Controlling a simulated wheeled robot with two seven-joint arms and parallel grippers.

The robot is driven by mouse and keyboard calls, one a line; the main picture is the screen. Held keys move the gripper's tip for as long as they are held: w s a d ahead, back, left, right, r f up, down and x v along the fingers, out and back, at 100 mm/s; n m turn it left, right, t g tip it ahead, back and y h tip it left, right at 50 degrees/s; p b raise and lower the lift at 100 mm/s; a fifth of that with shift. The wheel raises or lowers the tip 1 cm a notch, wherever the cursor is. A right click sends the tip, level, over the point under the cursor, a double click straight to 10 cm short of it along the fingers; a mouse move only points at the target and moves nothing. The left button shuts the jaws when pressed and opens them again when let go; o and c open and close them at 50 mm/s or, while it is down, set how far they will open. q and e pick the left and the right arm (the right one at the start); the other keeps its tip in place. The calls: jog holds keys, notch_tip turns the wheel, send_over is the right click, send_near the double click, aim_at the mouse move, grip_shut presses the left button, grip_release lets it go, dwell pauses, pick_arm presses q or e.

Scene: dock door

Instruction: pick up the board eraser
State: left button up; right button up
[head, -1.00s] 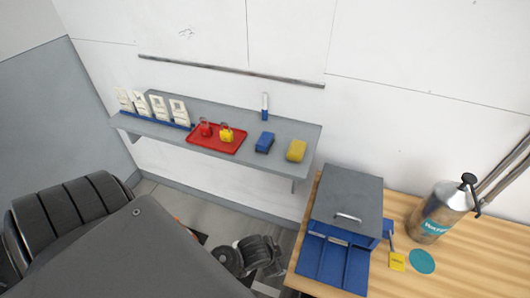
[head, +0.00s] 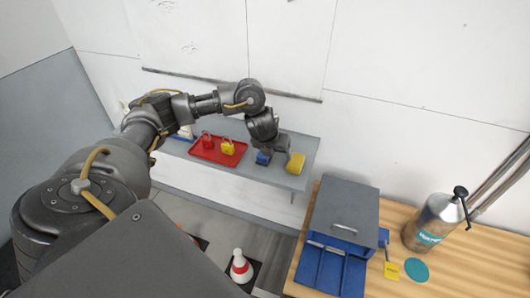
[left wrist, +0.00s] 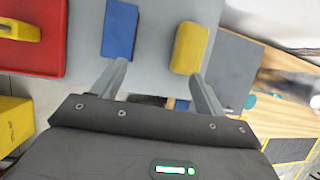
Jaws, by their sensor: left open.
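A blue block (head: 263,158), which looks like the board eraser, lies on the grey wall shelf (head: 268,175), partly hidden by my arm in the head view. It shows in full length in the left wrist view (left wrist: 120,30). A yellow block (head: 295,164), perhaps a sponge, lies to its right, also in the left wrist view (left wrist: 190,47). My left gripper (left wrist: 156,72) is open and empty, above the shelf's front part. One fingertip is near the blue block's lower end, the other near the yellow block. My right gripper is out of view.
A red tray (head: 213,158) with a red padlock (head: 207,142) and a yellow padlock (head: 227,148) lies left of the blocks. Right of the shelf, a wooden bench (head: 400,284) carries a grey-lidded blue box (head: 345,208) and a metal bottle (head: 432,225).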

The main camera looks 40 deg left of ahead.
pick_arm(q)
jog(key=shift+g+y, duration=0.4)
jog(key=shift+y, duration=0.1)
jog(key=a, duration=0.2)
jog(key=a+r, duration=0.1)
jog(key=a, duration=0.2)
jog(key=shift+s+a+r, duration=0.25)
jog(key=shift+a+r, duration=0.1)
jog(key=shift+r, duration=0.05)
jog(key=b+x, duration=0.2)
jog(key=x, duration=0.3)
jog(key=shift+w, duration=0.1)
jog(key=shift+w+a+f+p, duration=0.15)
jog(key=shift+w+f+p, duration=0.05)
jog(key=shift+f+p, duration=0.2)
jog(key=p+x, duration=0.1)
jog(key=x, duration=0.3)
jog(key=shift+w+a, duration=0.1)
jog(key=shift+w, duration=0.05)
jog(key=shift+c, duration=0.4)
jog(key=c, duration=1)
